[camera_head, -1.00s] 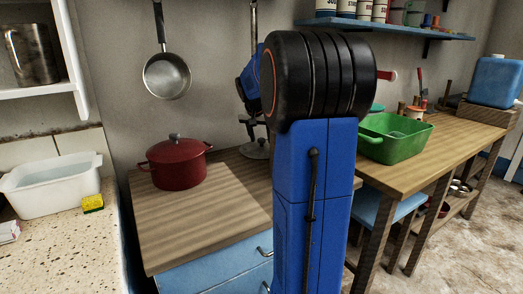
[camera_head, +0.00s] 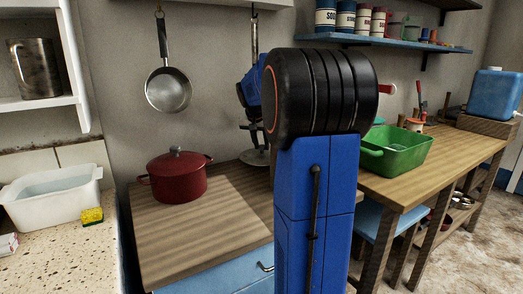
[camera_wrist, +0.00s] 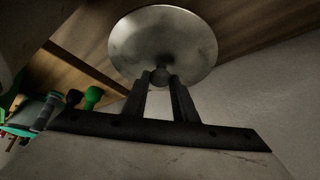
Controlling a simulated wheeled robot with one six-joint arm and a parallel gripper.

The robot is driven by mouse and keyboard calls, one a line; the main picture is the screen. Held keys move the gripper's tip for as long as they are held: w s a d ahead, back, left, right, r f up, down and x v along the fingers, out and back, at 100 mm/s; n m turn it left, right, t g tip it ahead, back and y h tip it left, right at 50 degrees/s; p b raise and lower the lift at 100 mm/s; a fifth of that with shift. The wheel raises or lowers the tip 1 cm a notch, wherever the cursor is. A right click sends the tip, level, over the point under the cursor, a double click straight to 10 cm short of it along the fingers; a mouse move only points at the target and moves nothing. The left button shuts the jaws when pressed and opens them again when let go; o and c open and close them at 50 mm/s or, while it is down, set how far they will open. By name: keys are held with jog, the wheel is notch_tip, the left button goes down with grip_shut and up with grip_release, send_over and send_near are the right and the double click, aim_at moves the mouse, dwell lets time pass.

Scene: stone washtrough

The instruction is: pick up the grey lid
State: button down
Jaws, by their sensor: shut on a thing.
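The grey lid (camera_wrist: 163,38) is a round metal disc with a small dark knob, near the top of the wrist view. My gripper (camera_wrist: 161,82) has its two dark fingers shut on the knob, one on each side. In the head view, my gripper (camera_head: 254,131) points down behind my blue arm, with the grey lid (camera_head: 256,157) directly below it. The lid shows near the back edge of the wooden worktop, partly hidden by my arm. I cannot tell whether it touches the wood.
A red pot (camera_head: 178,180) with its own lid stands on the worktop (camera_head: 195,232), left of the grey lid. A pan (camera_head: 168,90) hangs on the wall. A green basin (camera_head: 404,150) stands on the right-hand table. The worktop's front is clear.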

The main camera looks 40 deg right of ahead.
jog(key=shift+s+a+t+h, duration=0.1)
jog(key=shift+a+t+h, duration=0.15)
jog(key=shift+h, duration=0.45)
jog(key=shift+s+a+t+h, duration=0.15)
jog(key=shift+a+h, duration=0.15)
jog(key=shift+h, duration=0.4)
jog(key=shift+w+a, duration=0.1)
